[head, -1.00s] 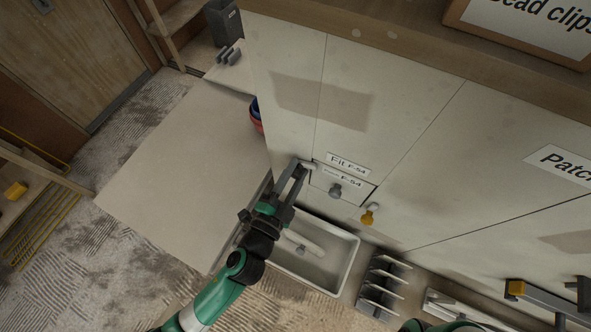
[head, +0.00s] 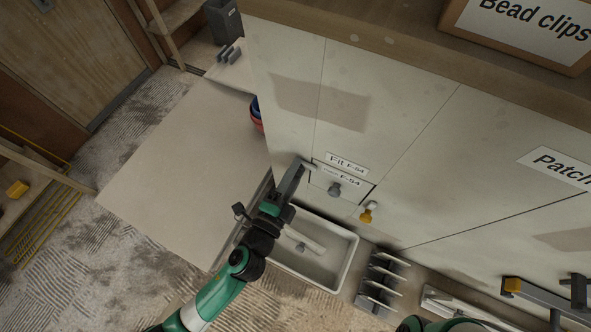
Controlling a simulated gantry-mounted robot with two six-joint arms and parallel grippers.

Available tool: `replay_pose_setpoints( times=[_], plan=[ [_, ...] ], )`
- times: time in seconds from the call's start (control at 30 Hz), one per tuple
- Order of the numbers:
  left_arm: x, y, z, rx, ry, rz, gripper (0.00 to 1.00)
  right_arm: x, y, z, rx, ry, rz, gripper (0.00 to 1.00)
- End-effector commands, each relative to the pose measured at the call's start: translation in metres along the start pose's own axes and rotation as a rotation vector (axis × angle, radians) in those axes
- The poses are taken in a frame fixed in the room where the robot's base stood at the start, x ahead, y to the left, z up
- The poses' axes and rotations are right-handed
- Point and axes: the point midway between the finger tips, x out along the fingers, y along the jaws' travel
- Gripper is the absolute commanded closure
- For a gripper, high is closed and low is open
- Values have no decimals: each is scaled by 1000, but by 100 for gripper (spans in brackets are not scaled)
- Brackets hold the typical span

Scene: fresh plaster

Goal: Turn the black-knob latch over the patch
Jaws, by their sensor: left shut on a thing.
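The patch (head: 350,194) is a small rectangular panel set in the pale wall, with a label along its top and a grey knob (head: 334,190) in its middle. A latch with a yellow knob (head: 368,209) sits at its lower right corner. My left gripper (head: 302,164) is at the patch's upper left corner, shut on the black-knob latch. Its fingers hide the knob and most of that latch, so its angle cannot be told.
A white tray (head: 345,272) lies below the patch, with a grey rack (head: 380,280) to its right. A "Bead clips" box (head: 520,30) stands on the ledge above. A large pale board (head: 180,170) lies at left.

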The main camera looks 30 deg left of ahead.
Motion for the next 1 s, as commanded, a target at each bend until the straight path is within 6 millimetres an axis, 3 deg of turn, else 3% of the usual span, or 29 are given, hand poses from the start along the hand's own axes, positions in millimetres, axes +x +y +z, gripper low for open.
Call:
replay_pose_setpoints(
  times=[0.17, 0.2, 0.33, 0.73, 1.0],
  plan=[
    [0, -1, -1, 2, 2, -2, 100, 0, 0, 0, 0, 0, 0, 11],
    [0, -1, -1, 2, 2, -2, 56, 0, 0, 0, 0, 0, 0, 11],
    [0, -1, 0, 1, 1, -1, 33, 0, 0, 0, 0, 0, 0, 11],
    [-9, 2, 0, 0, 1, 1, 31, -2, 0, 2, 0, 0, 0, 11],
    [-67, 5, 0, 1, 6, 2, 31, -15, 0, 14, 0, 0, 0, 11]
  ],
)
